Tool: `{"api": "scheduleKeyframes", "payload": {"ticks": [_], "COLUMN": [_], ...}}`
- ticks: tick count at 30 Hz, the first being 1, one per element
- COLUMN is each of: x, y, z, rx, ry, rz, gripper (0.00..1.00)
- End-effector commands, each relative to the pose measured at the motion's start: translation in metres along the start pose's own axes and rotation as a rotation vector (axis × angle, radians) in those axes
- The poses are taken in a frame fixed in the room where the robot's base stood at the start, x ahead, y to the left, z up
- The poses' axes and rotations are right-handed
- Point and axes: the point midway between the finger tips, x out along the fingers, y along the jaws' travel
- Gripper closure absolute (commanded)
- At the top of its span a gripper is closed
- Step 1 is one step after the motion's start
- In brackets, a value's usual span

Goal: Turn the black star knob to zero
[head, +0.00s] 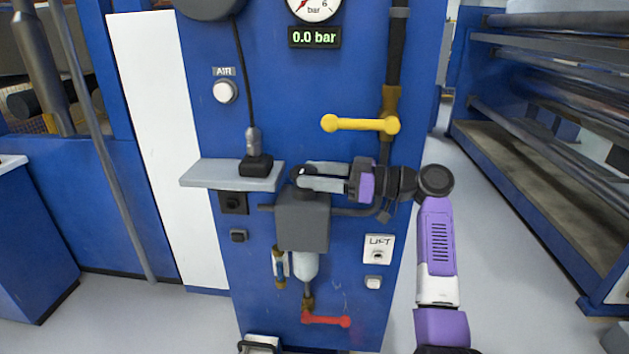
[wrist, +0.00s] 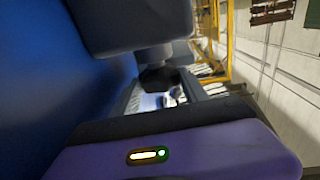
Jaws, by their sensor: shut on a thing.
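The black star knob (head: 301,174) sits on top of the grey regulator box (head: 302,222) on the blue panel. In the head view my gripper (head: 304,182) reaches in from the right, its fingers around the knob and hiding much of it. In the wrist view the dark knob (wrist: 160,78) shows beyond my purple gripper body, beside the large grey box (wrist: 130,22). My gripper is shut on the knob. The digital display (head: 315,37) above reads 0.0 bar. The round gauge (head: 314,8) is cut off by the top edge.
A grey shelf (head: 205,174) with a black plug-like device (head: 256,165) stands just left of the knob. A yellow lever (head: 360,124) is above right, and a red lever (head: 327,320) is below. A lift button plate (head: 378,248) is at lower right. Floor is clear at right.

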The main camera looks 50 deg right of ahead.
Motion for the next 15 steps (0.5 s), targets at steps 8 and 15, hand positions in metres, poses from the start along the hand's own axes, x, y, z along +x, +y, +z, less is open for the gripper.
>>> {"api": "scheduleKeyframes", "payload": {"ticks": [8, 15], "x": [0.0004, 0.0005], "y": [-0.0003, -0.0002], "z": [0.0002, 0.0002], "rx": [0.001, 0.001], "ry": [-0.001, -0.001], "rz": [-0.005, -0.004], "gripper": [0.89, 0.26]}}
